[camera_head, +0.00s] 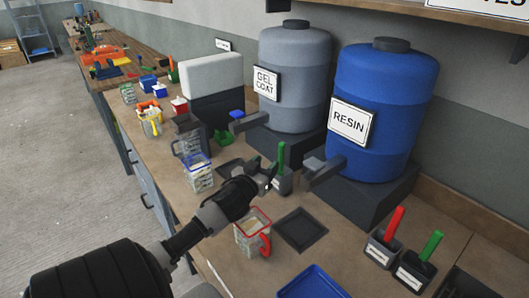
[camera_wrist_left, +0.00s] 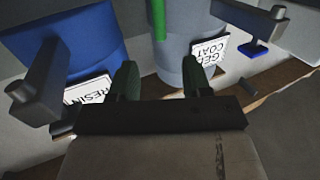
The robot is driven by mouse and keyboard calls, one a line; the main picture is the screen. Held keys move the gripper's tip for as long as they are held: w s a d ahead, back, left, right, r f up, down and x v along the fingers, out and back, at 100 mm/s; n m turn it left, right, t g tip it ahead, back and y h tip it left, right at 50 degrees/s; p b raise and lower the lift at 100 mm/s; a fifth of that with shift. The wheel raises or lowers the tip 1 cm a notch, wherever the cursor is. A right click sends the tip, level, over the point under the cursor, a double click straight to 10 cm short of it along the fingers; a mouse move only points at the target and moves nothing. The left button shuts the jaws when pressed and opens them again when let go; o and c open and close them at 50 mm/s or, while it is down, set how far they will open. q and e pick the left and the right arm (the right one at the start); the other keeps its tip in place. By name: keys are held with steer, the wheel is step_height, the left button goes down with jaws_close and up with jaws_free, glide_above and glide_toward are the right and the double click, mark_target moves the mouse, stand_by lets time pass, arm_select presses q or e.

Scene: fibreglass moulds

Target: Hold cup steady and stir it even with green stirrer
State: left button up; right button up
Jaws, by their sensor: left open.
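My left gripper (camera_head: 270,178) is open and reaches over the counter close to a green stirrer (camera_head: 281,157) standing upright in a small grey holder (camera_head: 283,183). In the left wrist view, the gripper's two fingers (camera_wrist_left: 160,82) are spread with nothing between them, and a green stirrer (camera_wrist_left: 158,18) shows beyond the tips. Another green stirrer (camera_head: 431,246) stands in a holder at the front right. My right gripper is not in view.
The blue resin barrel (camera_head: 378,110) and grey gel coat barrel (camera_head: 295,75) stand behind with protruding taps. A dark square tray (camera_head: 300,229), blue tray (camera_head: 313,284), red stirrer (camera_head: 395,224) and blue-rimmed cup (camera_head: 198,172) surround the arm.

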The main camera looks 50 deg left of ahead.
mark_target(280, 150)
arm_select(q)
steer(key=x, duration=0.3)
steer(key=p+x, duration=0.1)
steer(key=x, duration=0.3)
steer(key=f+x, duration=0.1)
steer(key=x, duration=0.2)
steer(key=shift+w, duration=0.4)
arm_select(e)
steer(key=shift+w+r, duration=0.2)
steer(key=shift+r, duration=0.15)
arm_select(q)
steer(key=shift+c, duration=0.2)
jaws_close()
step_height(280, 150, up, 11)
steer(key=p, duration=1.1)
steer(key=shift+r, duration=0.1)
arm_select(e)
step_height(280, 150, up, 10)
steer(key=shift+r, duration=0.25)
arm_select(q)
steer(key=shift+s, duration=0.1)
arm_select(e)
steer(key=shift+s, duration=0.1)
